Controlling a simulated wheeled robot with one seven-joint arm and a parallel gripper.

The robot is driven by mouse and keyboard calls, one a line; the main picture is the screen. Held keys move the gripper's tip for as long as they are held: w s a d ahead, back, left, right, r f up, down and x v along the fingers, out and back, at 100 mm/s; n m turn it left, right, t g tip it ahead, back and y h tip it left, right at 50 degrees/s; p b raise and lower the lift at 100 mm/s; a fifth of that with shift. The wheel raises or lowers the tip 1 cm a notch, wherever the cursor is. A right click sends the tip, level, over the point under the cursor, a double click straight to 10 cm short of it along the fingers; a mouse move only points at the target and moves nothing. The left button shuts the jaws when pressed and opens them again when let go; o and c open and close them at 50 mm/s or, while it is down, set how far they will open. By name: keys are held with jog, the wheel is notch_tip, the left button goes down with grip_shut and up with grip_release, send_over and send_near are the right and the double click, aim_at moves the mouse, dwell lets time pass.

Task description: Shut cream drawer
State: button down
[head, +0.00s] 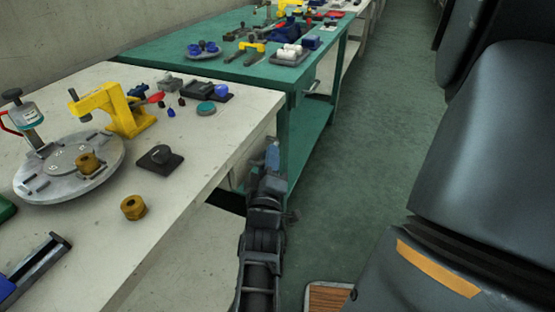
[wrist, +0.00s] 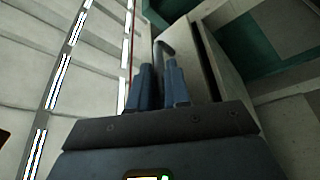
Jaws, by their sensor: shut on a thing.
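The cream drawer (wrist: 190,52) is in the wrist view, its pale front just right of my fingers, with a dark gap along its edge, so it looks partly open. A dark curved handle (wrist: 166,46) stands at its front. My gripper (wrist: 163,88) is shut on this handle, with a blue-grey finger on either side. In the head view my gripper (head: 272,156) is low beside the cream bench's right edge, near the corner of the green bench. My arm and the bench top hide most of the drawer there, and a dark opening shows below the bench edge.
The cream bench (head: 215,125) carries a round metal plate (head: 112,153), a yellow press (head: 118,108), a brass nut (head: 133,207) and small parts. A green bench (head: 150,52) with more parts adjoins behind.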

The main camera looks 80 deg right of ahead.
jog(key=shift+w+d+r, duration=0.1)
jog(key=shift+w+r, duration=0.1)
jog(key=shift+w, duration=0.25)
jog(key=c, duration=1.4)
grip_release()
jog(key=shift+f, duration=0.1)
jog(key=shift+c, duration=0.2)
jog(key=v, duration=0.7)
jog(key=shift+a, duration=0.4)
